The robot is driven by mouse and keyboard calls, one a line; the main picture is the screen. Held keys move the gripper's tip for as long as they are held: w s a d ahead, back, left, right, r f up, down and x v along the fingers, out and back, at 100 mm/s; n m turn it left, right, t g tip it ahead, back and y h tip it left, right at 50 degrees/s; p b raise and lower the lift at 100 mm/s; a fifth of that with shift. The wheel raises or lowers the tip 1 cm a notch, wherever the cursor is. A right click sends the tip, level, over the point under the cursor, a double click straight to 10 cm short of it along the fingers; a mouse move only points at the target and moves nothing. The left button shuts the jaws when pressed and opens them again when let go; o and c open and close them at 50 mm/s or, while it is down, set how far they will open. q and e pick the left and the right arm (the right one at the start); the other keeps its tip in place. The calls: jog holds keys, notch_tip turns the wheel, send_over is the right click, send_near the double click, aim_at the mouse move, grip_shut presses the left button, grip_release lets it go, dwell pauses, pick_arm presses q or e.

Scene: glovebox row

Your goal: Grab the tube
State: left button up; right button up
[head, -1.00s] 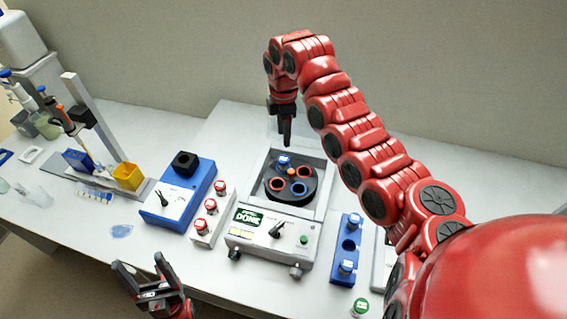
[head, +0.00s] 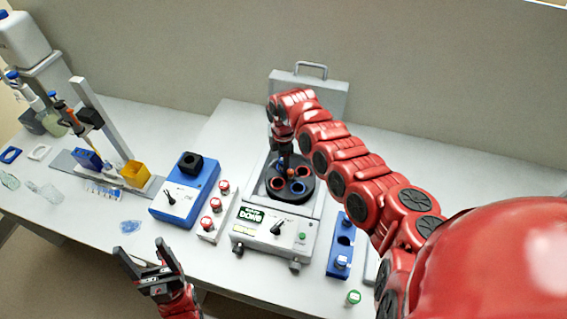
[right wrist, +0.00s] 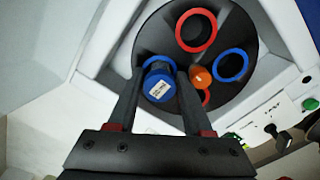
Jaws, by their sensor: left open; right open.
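The tube with a blue cap and white label (right wrist: 158,86) sits in a hole of the dark round rotor (right wrist: 146,32) in the right wrist view. My right gripper (right wrist: 157,75) is open, its fingers on either side of the cap; I cannot tell whether they touch it. In the head view the right gripper (head: 284,152) is low over the back of the rotor (head: 291,197) and mostly hides that tube. My left gripper (head: 148,252) is open and empty at the front, apart from the bench things.
The rotor has red and blue rings and an orange hub (right wrist: 201,77). Its grey machine (head: 262,247) shows a DONE display. A handled grey panel (head: 336,92) stands behind. A blue rack (head: 342,243) is right; red-capped tubes (head: 215,204) and a blue device (head: 200,198) are left.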

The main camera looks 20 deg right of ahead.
grip_shut()
jog(key=shift+r, duration=0.1)
